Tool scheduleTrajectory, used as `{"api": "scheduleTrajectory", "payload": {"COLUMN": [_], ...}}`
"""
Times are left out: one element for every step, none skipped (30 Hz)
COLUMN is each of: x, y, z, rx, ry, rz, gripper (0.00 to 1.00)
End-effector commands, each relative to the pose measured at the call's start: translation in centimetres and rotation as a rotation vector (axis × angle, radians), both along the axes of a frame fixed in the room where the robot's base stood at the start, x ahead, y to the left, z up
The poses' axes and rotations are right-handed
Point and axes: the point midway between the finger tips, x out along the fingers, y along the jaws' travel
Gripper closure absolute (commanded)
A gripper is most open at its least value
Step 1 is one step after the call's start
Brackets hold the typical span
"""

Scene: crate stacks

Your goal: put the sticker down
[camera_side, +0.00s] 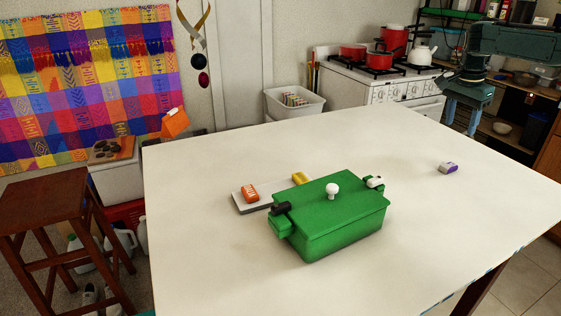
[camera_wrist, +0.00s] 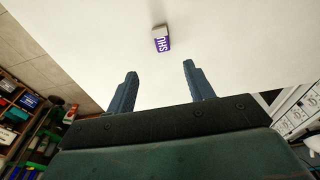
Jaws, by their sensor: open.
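A small purple and white block (camera_side: 448,168) lies on the right part of the white table, apart from everything else. I cannot tell whether it is the sticker. In the wrist view the block (camera_wrist: 162,40) shows purple with white letters, beyond my fingertips. My gripper (camera_side: 461,126) is raised over the table's far right side, its fingers spread and pointing down. In the wrist view my gripper (camera_wrist: 160,70) is open with nothing between its fingers.
A green lidded box (camera_side: 340,222) with a white knob (camera_side: 332,190) stands mid-table. A black piece (camera_side: 281,209) and a white piece (camera_side: 375,181) sit at its ends. Behind it, a grey tray (camera_side: 240,206) carries orange (camera_side: 250,193) and yellow (camera_side: 300,179) blocks. The table's right side is mostly clear.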

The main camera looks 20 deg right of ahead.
Motion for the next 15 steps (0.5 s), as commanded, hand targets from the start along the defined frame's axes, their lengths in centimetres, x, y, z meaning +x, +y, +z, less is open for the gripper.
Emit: {"api": "scheduleTrajectory", "payload": {"x": [0.0,0.0,0.0,-0.1,-0.1,-0.1,-0.1,-0.1,-0.1,-0.1,-0.1,-0.1,-0.1,-0.1,-0.1], "y": [-0.1,-0.1,-0.1,-0.2,-0.2,-0.3,-0.3,-0.4,-0.4,-0.5,-0.5,-0.7,-0.7,-0.8,-0.8], "z": [-0.2,-0.3,-0.6,-0.8,-1.1,-1.4,-1.7,-2.1,-2.5,-2.9,-3.4,-4.1,-4.5,-5.0,-5.6], "rx": [0.000,-0.001,-0.001,-0.001,-0.001,-0.001,-0.001,-0.001,0.001,0.001,0.001,0.000,0.001,0.001,0.001], "ry": [0.001,0.001,0.002,0.003,0.003,0.003,0.003,0.004,0.003,0.002,0.004,0.004,0.004,0.005,0.004], "rz": [0.000,-0.001,0.000,0.001,0.001,0.000,0.002,-0.001,0.001,0.000,0.000,0.000,0.000,0.000,0.000], "gripper": [0.47,0.47,0.47,0.47,0.47,0.47,0.47,0.47,0.47,0.47,0.47,0.47,0.47,0.47,0.47]}}
